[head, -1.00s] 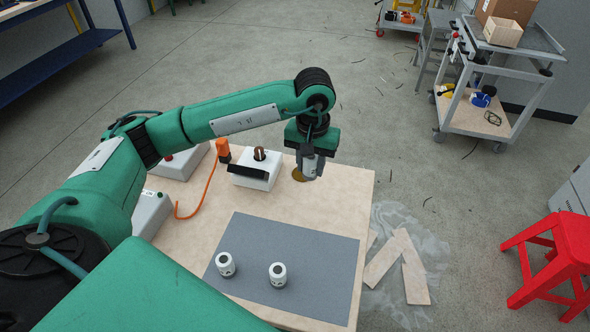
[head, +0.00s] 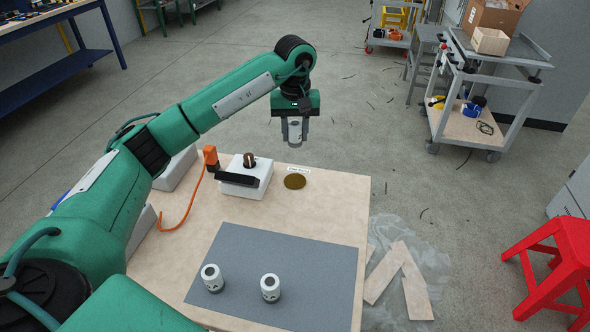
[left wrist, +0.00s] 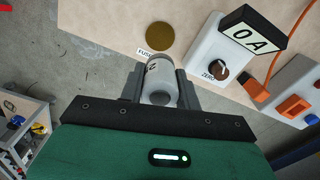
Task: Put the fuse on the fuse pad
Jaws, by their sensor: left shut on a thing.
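My left gripper (head: 295,142) is shut on a white-grey cylindrical fuse (head: 295,132), held upright above the table's far edge. In the left wrist view the fuse (left wrist: 160,84) sits between the two grey fingers. The fuse pad, a round brown-gold disc (head: 295,181), lies bare on the table and shows below the gripper in the head view. In the left wrist view the pad (left wrist: 160,38) is just beyond the fuse, beside a partly hidden label. Two more white fuses, one left (head: 212,278) and one right (head: 270,288), stand on the grey mat. My right gripper is out of view.
The grey mat (head: 300,260) covers the table's near part. A white box with a dark knob (head: 248,180) and a black display (left wrist: 251,31) reading "0A" stands left of the pad. An orange cable (head: 183,215) lies further left. A red stool (head: 565,260) stands at right.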

